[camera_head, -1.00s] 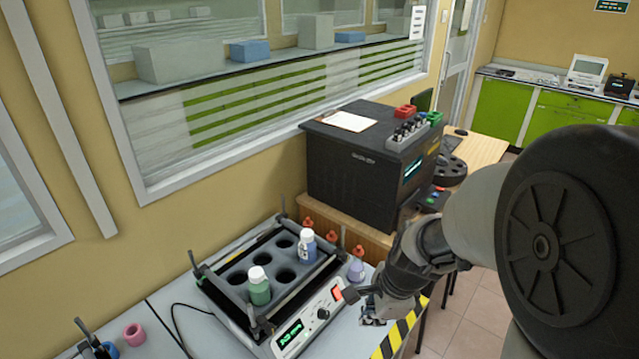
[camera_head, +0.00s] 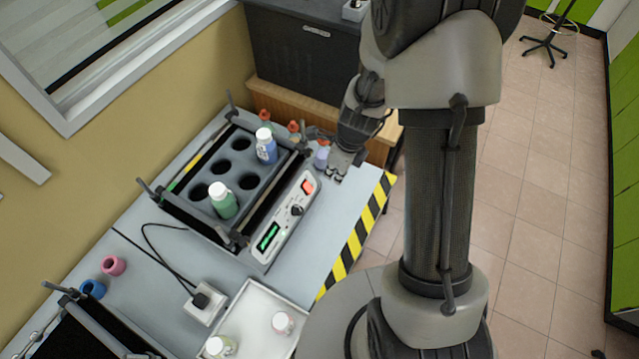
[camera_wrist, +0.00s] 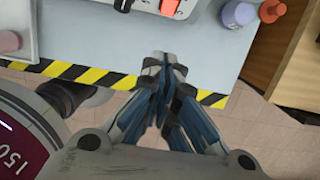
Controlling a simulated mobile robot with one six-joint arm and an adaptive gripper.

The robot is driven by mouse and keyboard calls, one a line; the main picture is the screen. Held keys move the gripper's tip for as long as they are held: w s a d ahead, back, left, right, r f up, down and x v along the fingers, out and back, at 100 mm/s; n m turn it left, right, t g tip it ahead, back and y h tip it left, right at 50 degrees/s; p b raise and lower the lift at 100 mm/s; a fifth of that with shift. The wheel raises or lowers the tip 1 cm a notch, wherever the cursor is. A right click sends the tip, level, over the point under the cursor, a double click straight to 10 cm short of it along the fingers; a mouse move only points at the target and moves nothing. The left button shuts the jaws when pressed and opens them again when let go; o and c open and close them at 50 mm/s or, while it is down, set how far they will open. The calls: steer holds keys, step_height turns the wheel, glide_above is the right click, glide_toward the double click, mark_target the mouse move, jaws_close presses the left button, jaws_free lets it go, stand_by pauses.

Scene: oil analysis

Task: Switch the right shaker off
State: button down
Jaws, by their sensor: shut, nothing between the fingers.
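The right shaker (camera_head: 190,222) stands on the bench with a green-capped-white bottle (camera_head: 223,200) and a blue bottle (camera_head: 266,147) in its dark rack. Its white front panel (camera_head: 283,243) carries a lit green display (camera_head: 268,237), a black knob (camera_head: 296,210) and an orange-red switch (camera_head: 307,187). The switch (camera_wrist: 170,7) and part of the panel (camera_wrist: 140,4) also show at the top of the wrist view. My gripper (camera_head: 338,172) is beside the switch end of the panel, apart from it. In the wrist view its fingertips (camera_wrist: 164,60) are together and empty.
A purple flask (camera_head: 321,157) and orange-capped flasks stand close by my gripper. Yellow-black tape (camera_head: 357,237) marks the bench edge. A white tray (camera_head: 250,308) with bottles, a power socket (camera_head: 205,302) and another shaker (camera_head: 80,335) lie toward the lower left.

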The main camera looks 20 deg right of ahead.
mark_target(308, 188)
steer(key=w+a+f+b, duration=0.1)
steer(key=w+f+b, duration=0.1)
steer(key=f, duration=0.4)
steer(key=w+a+f+b, duration=0.1)
steer(key=a+f+b, duration=0.1)
steer(key=f+b, duration=0.2)
steer(key=shift+w+a+f, duration=0.25)
steer(key=shift+w+f, duration=0.15)
steer(key=shift+f, duration=0.65)
steer(key=shift+w+a+f, duration=0.1)
steer(key=shift+a+f, duration=0.05)
steer(key=shift+f, duration=0.15)
steer(key=shift+r+p, duration=0.1)
steer(key=shift+p, duration=0.25)
steer(key=shift+r+p, duration=0.75)
steer(key=shift+p, duration=0.05)
